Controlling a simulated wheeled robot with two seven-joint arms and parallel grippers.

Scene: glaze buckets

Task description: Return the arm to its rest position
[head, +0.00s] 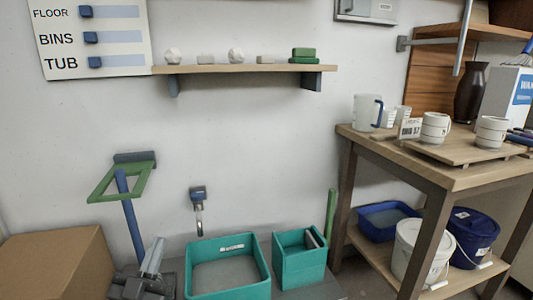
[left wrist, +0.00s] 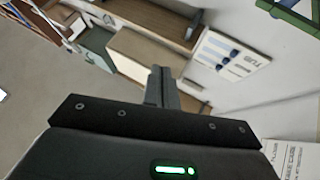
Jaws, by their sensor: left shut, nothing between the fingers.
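My left gripper (head: 153,256) shows low in the head view, between a cardboard box and a teal tub, with its fingers pointing up. In the left wrist view its fingers (left wrist: 161,88) are together with nothing between them. The gripper appears clear of the things around it, though its distance from the box and the tub is hard to tell. My right gripper is in neither view.
The cardboard box (head: 62,262) is at lower left. A teal tub (head: 228,245) and a teal bin (head: 300,262) stand to the right. A green-framed tool with a blue handle (head: 133,225) stands behind the gripper. A wooden table (head: 465,178) is at right; a wall shelf (head: 240,69) hangs above.

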